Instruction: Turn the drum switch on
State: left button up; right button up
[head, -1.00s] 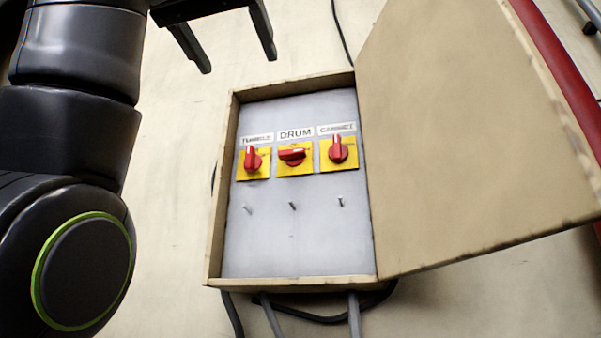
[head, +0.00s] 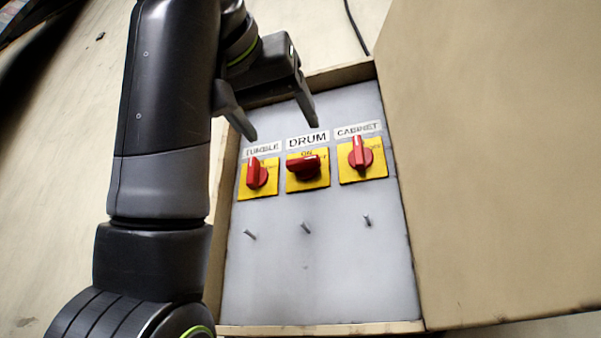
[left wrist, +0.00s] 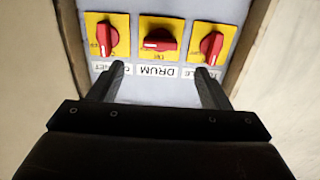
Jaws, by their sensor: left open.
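The drum switch (head: 303,167) is a red knob on a yellow plate, under the label DRUM, in the middle of the row. Its handle lies roughly horizontal. It also shows in the left wrist view (left wrist: 159,40), where the picture is upside down. My left gripper (head: 284,130) is open and empty, above the row in the head view. Its fingertips (left wrist: 161,72) straddle the DRUM label in the left wrist view, apart from the knob. My right gripper is in neither view.
The tumble switch (head: 257,173) and the cabinet switch (head: 361,154) flank the drum switch, handles roughly upright. The box (head: 375,328) has a raised rim around its grey panel (head: 320,280). Its open door (head: 490,170) stands at the right. Small pegs stick out below the switches.

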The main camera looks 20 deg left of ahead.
aim_at(301, 158)
pick_arm(q)
jog(key=shift+w+d+p, duration=0.15)
jog(key=shift+w+p, duration=3.95)
jog(key=shift+w, duration=0.55)
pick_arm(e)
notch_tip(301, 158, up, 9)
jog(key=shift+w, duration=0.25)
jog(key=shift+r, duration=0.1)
pick_arm(q)
jog(key=c, duration=1)
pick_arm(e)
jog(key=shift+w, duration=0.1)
